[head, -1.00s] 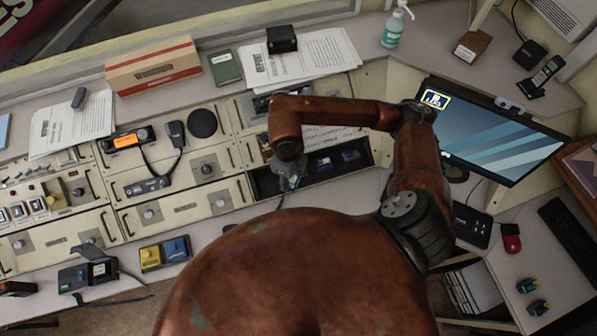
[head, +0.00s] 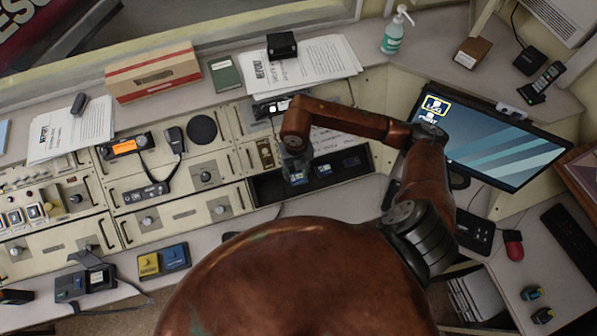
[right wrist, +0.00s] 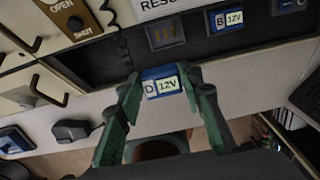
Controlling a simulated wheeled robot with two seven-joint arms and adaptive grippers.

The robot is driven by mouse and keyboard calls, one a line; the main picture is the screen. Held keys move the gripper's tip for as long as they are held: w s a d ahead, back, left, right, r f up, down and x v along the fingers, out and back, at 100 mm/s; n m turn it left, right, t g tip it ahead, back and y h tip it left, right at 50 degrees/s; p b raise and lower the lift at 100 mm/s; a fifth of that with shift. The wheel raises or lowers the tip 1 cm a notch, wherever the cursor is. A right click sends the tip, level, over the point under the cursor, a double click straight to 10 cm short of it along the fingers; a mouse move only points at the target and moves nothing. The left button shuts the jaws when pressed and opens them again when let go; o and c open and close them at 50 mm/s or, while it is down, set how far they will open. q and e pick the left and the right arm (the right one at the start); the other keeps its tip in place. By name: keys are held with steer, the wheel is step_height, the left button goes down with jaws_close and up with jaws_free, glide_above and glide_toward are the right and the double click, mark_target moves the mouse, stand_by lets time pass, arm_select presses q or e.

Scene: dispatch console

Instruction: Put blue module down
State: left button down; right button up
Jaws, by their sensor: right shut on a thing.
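My right gripper (head: 295,172) is over the left part of a dark open bay (head: 268,190) in the console. In the right wrist view the gripper (right wrist: 163,88) is shut on a blue module (right wrist: 150,73) labelled "D 12V", held between the two green fingers. The module appears in front of the bay in that view; whether it touches anything cannot be told. Another blue module (right wrist: 217,20), labelled "B 12V", sits in the bay, and a dark socket with a dim orange mark (right wrist: 165,35) lies left of it. My left gripper is not in view.
A yellow module (head: 148,264) and a blue one (head: 175,256) stand together on the front ledge. A monitor (head: 490,140) stands right of my arm. Papers (head: 300,62) lie behind.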

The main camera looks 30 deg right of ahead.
steer(key=w+d+f, duration=0.1)
steer(key=w+f, duration=0.1)
steer(key=f, duration=0.1)
steer(key=w+d+f, duration=0.1)
steer(key=f, duration=0.1)
steer(key=shift+w+d+f, duration=0.15)
steer(key=shift+d+f, duration=0.1)
steer(key=shift+d, duration=0.05)
step_height(320, 180, down, 3)
steer(key=shift+w+d+f, duration=0.1)
steer(key=shift+f, duration=0.15)
steer(key=o, duration=1.4)
steer(key=shift+c, duration=0.2)
